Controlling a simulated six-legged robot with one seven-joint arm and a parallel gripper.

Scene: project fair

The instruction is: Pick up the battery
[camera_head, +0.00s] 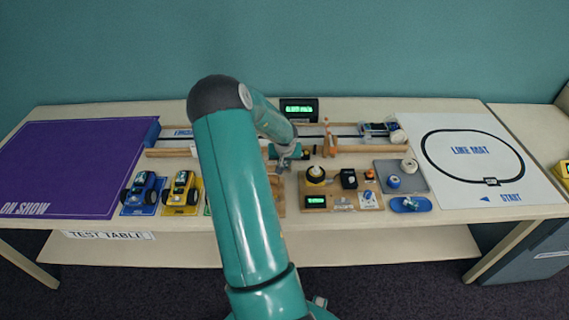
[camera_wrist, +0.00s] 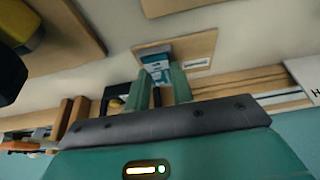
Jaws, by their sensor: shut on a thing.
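My gripper (camera_wrist: 160,72) shows in the wrist view with its two teal fingers close together. A small blue and white block, which I take to be the battery (camera_wrist: 153,57), is at the fingertips, and the jaws are shut on it. A wooden board with a white label (camera_wrist: 197,62) is behind the block. I cannot tell whether the block is touching the board or lifted from it. In the head view my gripper (camera_head: 286,160) is over the middle of the table, and my arm hides much of that area. The battery cannot be made out there.
The test table (camera_head: 120,235) holds a purple mat (camera_head: 75,170), a blue car (camera_head: 143,190) and a yellow car (camera_head: 181,191) to the left. A wooden track (camera_head: 350,148) runs behind. A board with small parts (camera_head: 322,191) and a line mat (camera_head: 475,160) are to the right.

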